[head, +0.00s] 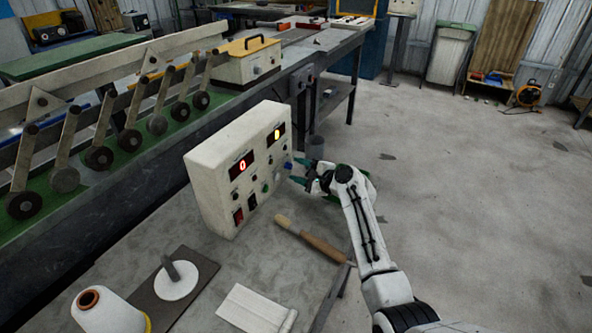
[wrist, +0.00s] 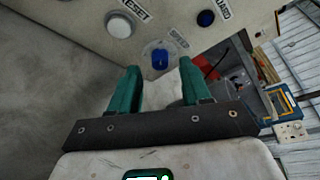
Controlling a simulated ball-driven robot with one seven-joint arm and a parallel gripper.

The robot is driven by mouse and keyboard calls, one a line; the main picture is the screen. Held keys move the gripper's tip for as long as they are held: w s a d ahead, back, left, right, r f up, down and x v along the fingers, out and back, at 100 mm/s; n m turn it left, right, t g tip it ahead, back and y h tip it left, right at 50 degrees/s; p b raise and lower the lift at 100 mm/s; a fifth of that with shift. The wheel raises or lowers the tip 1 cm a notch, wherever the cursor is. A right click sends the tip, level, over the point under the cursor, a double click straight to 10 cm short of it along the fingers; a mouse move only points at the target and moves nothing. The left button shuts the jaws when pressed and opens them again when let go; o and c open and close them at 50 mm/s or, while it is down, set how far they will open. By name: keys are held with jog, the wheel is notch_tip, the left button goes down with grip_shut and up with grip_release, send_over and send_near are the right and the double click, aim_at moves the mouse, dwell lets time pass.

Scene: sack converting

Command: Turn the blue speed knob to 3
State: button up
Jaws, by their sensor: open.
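The blue speed knob (wrist: 160,58) is on the pale control box's face in the wrist view, beside a label that seems to read SPEED. No scale setting can be read on it. My gripper (wrist: 160,72) is open, with its two teal fingers pointing at the panel, one to each side of the knob and a little short of it. In the head view my gripper (head: 299,171) is at the right side of the control box (head: 220,165). The box has a red display (head: 242,164) showing 0 and a yellow display (head: 277,133) too small to read surely.
A white RESET button (wrist: 120,24) and another blue button (wrist: 206,18) flank the knob. A wooden-handled tool (head: 312,240), a thread cone (head: 108,312) and a white pad (head: 256,308) lie on the bench. Open floor is at the right.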

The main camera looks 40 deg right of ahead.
jog(key=shift+x, duration=0.8)
grip_shut()
